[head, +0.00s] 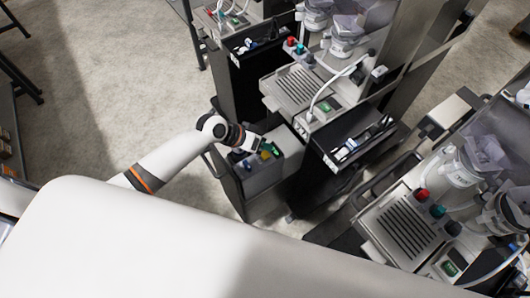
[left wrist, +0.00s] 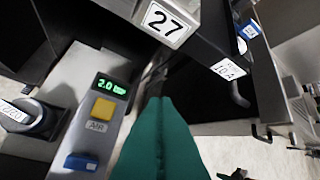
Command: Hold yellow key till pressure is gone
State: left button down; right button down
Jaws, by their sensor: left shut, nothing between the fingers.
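The yellow key (left wrist: 103,108) is a square button on a grey panel, with a label reading "AIR" below it. A display (left wrist: 109,85) just above it glows green and reads about 2.0 bar. In the left wrist view my left gripper (left wrist: 160,101) shows as two teal fingers pressed together, with nothing held. Its tips lie right of the yellow key in the picture and do not cover it. In the head view the left gripper (head: 260,144) is over the grey cart, close by the small yellow key (head: 266,154). My right gripper is not visible.
A sign "27" (left wrist: 168,22) and a black bin (head: 350,137) are close by. Dispensers with cups stand behind and right.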

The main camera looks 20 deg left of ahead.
pick_arm(q)
jog(key=shift+n+t, duration=0.3)
jog(key=shift+n, duration=0.2)
jog(key=w+a, duration=0.2)
jog(key=w, duration=0.1)
jog(key=shift+w+a+r, duration=0.15)
jog(key=shift+r, duration=0.05)
jog(key=shift+f, duration=0.1)
jog(key=b, duration=0.7)
send_over(265, 155)
jog(key=a, duration=0.1)
jog(key=f, duration=0.7)
jog(key=shift+s+a+f, duration=0.1)
jog(key=shift+s+f, duration=0.1)
jog(key=shift+f, duration=0.15)
jog(key=shift+f+b, duration=0.35)
jog(key=shift+f, duration=0.15)
